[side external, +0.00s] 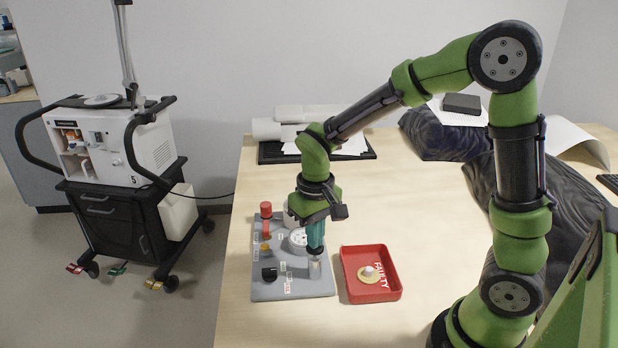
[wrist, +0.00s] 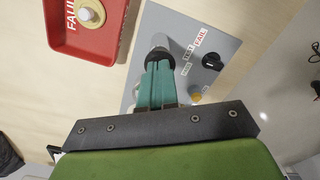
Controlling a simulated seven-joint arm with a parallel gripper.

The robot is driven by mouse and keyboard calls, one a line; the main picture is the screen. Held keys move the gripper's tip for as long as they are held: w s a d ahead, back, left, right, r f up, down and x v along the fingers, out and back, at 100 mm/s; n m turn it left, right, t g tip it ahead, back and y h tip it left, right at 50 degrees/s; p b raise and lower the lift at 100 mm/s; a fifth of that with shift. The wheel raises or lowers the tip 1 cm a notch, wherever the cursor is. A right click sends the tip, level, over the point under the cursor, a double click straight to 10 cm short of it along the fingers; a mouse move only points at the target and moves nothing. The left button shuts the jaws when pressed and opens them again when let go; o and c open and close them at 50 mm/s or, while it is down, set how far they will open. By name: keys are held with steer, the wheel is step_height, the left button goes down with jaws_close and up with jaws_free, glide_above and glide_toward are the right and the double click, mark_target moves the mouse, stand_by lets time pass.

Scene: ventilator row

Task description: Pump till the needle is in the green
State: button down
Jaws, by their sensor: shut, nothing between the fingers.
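A grey test panel (side external: 262,291) lies on the table with a round white dial (side external: 298,238) on it. The dial's needle and any green band are too small to read, and the wrist view does not show the dial. A short pale grey cylinder (side external: 315,269) stands on the panel's near right part; its top also shows in the wrist view (wrist: 160,41). My gripper (side external: 315,252) points down, its teal fingers closed together with nothing between them.
The panel also carries a black knob (side external: 269,274), a yellow knob (side external: 265,248) and a red knob (side external: 266,209). A red tray (side external: 386,296) marked FAULTY, holding a pale round part (side external: 369,272), sits right beside the panel. The table front is clear.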

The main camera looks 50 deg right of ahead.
steer(key=shift+f, duration=0.7)
steer(key=shift+r, duration=1.4)
steer(key=shift+r, duration=2)
